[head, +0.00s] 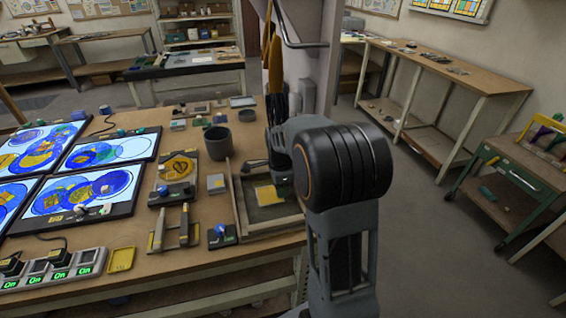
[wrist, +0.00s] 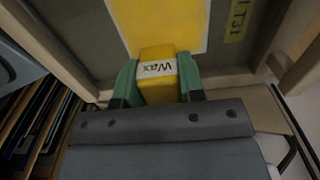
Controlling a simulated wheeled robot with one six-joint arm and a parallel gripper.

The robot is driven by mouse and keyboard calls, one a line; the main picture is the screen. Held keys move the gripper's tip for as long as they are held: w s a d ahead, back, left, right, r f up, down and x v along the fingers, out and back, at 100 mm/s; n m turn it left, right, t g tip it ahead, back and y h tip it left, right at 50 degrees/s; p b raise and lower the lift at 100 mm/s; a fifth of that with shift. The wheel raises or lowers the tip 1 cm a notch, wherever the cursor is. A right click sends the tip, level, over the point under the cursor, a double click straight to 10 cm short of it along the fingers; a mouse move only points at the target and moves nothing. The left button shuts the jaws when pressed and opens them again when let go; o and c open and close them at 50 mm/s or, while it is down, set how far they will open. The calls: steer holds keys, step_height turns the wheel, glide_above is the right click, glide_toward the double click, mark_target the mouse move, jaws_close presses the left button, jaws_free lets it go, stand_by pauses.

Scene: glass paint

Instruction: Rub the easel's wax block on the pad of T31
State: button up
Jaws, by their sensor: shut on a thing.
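My gripper (wrist: 157,72) has green fingers and is shut on the yellow wax block (wrist: 156,88), which carries a white band reading "Wax". The block's front end overlaps the near edge of a yellow pad (wrist: 150,22) in the wrist view; I cannot tell whether they touch. The pad lies on the grey floor of a wood-framed tray (wrist: 228,82), with a yellow T31 label (wrist: 238,20) to the right. In the head view the tray (head: 240,207) sits at the bench's right edge, with the pad (head: 268,195) inside. My arm hides the wax block there.
Left of the tray are a dark pot (head: 218,142), a board with a yellow patch (head: 177,168) and a small grey block (head: 216,184). Lit panels (head: 75,193) cover the bench's left.

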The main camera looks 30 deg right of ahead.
steer(key=shift+d+r+p, duration=0.25)
steer(key=shift+r+p, duration=0.1)
step_height(320, 180, up, 8)
steer(key=p, duration=0.5)
steer(key=shift+a+f, duration=0.1)
steer(key=shift+f, duration=0.1)
